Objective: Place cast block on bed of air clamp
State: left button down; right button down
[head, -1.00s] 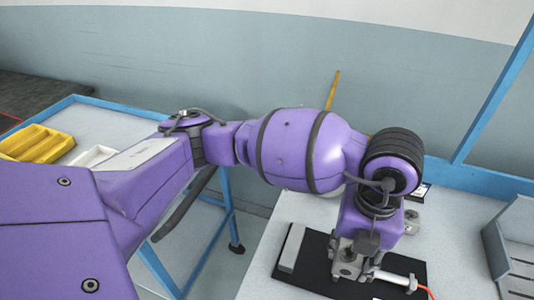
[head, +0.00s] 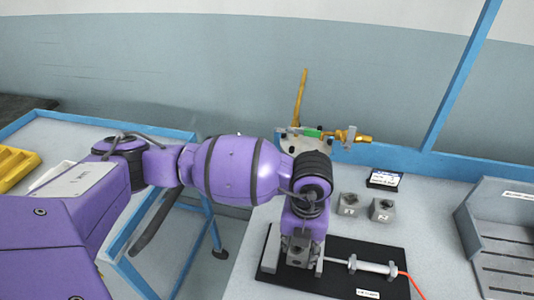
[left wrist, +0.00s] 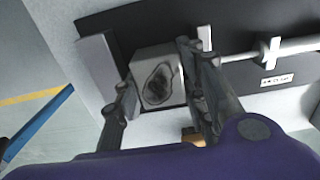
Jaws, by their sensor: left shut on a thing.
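My left gripper (head: 300,258) is over the left part of the air clamp's black bed (head: 335,282). It is shut on a grey cast block (left wrist: 158,75), which has a dark rough recess in its face. In the left wrist view the block is between the two fingers, close beside the clamp's grey fixed stop (left wrist: 98,60); the stop also shows in the head view (head: 270,248). I cannot tell whether the block touches the bed. The clamp's rod and cylinder (head: 372,267) lie to the right of the gripper. My right gripper is not in view.
Two more grey blocks (head: 349,204) (head: 381,210) stand behind the clamp, near a small label stand (head: 384,180). A grey slotted tray (head: 505,235) is at the right. A brass-coloured fitting with a yellow handle (head: 300,100) stands at the back. A red hose (head: 410,280) leaves the cylinder.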

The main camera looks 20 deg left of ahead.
pick_arm(q)
jog(key=shift+r, duration=0.1)
jog(key=c, duration=1.4)
grip_release()
notch_tip(320, 180, up, 12)
jog(key=shift+r, duration=0.1)
